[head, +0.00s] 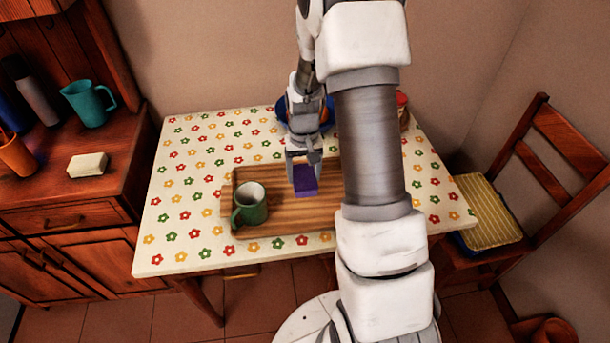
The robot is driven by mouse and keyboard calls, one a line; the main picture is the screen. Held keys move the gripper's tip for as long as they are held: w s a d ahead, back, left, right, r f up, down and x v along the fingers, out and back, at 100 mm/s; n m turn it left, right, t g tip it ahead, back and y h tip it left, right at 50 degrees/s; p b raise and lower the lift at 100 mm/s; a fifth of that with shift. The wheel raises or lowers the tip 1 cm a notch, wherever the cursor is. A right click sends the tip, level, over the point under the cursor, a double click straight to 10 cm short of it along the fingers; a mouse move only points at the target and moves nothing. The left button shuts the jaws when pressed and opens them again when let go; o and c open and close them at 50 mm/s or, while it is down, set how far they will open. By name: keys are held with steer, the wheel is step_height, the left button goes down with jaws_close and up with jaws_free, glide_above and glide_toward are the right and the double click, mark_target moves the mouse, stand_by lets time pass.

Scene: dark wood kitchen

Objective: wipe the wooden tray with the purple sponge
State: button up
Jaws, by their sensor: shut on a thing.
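The wooden tray (270,229) lies on the flowered tablecloth, its right part hidden behind my arm. The purple sponge (305,183) is between the fingers of my gripper (303,162), which is shut on it. My gripper points down over the middle of the tray. The sponge is at or just above the tray surface; I cannot tell whether it touches. A green mug (250,204) stands upright on the left part of the tray, to the left of the sponge.
The table (180,215) is clear left of the tray. A blue object (281,108) and a red-lidded jar (402,105) stand at the back, partly hidden. A cabinet on the left holds a teal pitcher (88,103) and a pale block (87,165). A chair (550,165) stands right.

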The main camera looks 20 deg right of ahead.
steer(key=shift+r+p, duration=0.45)
steer(key=shift+r, duration=0.6)
steer(key=shift+a, duration=0.1)
